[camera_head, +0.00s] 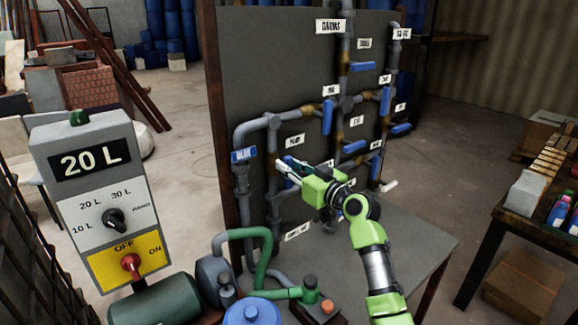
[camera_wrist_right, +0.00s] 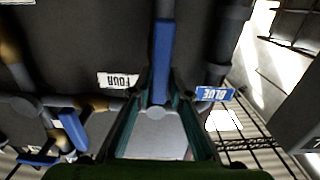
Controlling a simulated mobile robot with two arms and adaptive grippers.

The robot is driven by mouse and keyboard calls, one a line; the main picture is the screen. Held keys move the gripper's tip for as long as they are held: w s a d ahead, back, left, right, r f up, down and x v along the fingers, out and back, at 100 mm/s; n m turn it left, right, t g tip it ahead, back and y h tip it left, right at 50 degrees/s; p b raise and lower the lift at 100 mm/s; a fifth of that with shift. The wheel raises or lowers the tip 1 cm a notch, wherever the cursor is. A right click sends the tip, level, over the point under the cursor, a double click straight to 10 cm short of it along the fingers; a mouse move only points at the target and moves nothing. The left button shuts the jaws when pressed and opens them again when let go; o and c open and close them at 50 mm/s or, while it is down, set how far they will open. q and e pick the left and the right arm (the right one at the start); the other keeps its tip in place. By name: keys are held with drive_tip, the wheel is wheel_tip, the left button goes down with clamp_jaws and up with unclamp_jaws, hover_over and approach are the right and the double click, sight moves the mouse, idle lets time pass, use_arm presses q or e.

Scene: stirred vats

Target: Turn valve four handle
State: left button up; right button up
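My right gripper (camera_head: 281,170), green with pale fingers, is at the pipe panel (camera_head: 240,60). Its fingers look spread, with a small gap between them. In the right wrist view, a long blue handle (camera_wrist_right: 161,60) runs between the two fingers (camera_wrist_right: 160,82), very close to both; I cannot tell whether they touch it. An upside-down "FOUR" label (camera_wrist_right: 118,80) is beside this handle. In the head view, the gripper mostly hides the handle; a bit of blue shows by the fingers. My left gripper is not in view.
A "BLUE" label (camera_head: 244,155) marks the pipe left of the gripper. Other blue valve handles (camera_head: 327,117) stand out from the panel. A control box (camera_head: 105,190) is at the left, with green hoses (camera_head: 262,260) below. A table (camera_head: 520,222) with bottles is at the right.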

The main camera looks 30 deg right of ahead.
clamp_jaws()
drive_tip(key=shift+m, duration=0.3)
drive_tip(key=shift+d, duration=0.1)
drive_tip(key=m, duration=0.2)
drive_tip(key=d+m, duration=0.1)
drive_tip(key=m, duration=0.1)
drive_tip(key=shift+f+m+p, duration=0.15)
drive_tip(key=shift+m+p, duration=0.15)
drive_tip(key=shift+p, duration=0.1)
drive_tip(key=shift+d+f+m+p, duration=0.2)
drive_tip(key=shift+f+m+p, duration=0.3)
drive_tip(key=shift+m, duration=1.6)
drive_tip(key=shift+d+f+m+p, duration=0.2)
drive_tip(key=shift+m+p, duration=0.55)
drive_tip(key=shift+m, duration=1.35)
drive_tip(key=shift+d+f+m+p, duration=0.2)
drive_tip(key=shift+f+m+p, duration=0.3)
drive_tip(key=shift+m, duration=1.6)
drive_tip(key=shift+w+r, duration=0.1)
